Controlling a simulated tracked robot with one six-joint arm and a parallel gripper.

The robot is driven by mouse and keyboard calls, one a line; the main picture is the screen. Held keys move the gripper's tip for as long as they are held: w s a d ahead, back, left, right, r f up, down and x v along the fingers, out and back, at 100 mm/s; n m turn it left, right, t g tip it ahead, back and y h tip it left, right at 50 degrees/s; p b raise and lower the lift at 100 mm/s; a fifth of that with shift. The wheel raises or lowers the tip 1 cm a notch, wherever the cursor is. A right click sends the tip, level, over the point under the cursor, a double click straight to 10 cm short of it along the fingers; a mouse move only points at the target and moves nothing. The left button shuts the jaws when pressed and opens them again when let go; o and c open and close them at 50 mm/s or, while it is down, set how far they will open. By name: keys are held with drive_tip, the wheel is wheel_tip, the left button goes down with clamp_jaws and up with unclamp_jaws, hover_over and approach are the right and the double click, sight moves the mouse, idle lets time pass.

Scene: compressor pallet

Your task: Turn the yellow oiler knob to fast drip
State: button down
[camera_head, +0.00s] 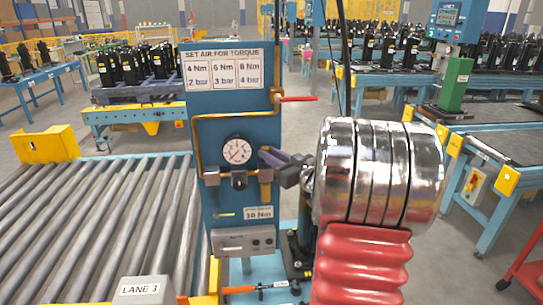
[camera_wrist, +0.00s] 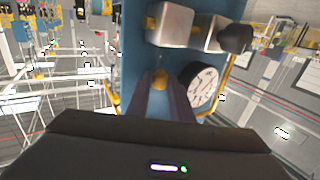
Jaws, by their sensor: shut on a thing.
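The blue panel (camera_head: 230,120) stands upright at the centre of the head view, with a round white gauge (camera_head: 237,151) on it. My gripper (camera_head: 268,156) reaches in from the right, its dark fingers beside the gauge at the panel's right edge. In the wrist view, my gripper (camera_wrist: 159,86) is shut on the small yellow oiler knob (camera_wrist: 160,79). The fingers cover part of the knob. The gauge also shows just right of the fingers in the wrist view (camera_wrist: 203,86). In the head view the knob is hidden by the fingers. Its setting cannot be read.
A chrome cylinder (camera_head: 378,170) with a red ribbed part (camera_head: 360,265) blocks the view right of the panel. A roller conveyor (camera_head: 100,220) lies left; blue benches stand behind.

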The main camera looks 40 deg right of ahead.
drive_tip(key=shift+d+r, duration=0.1)
drive_tip(key=c, duration=1.6)
unclamp_jaws()
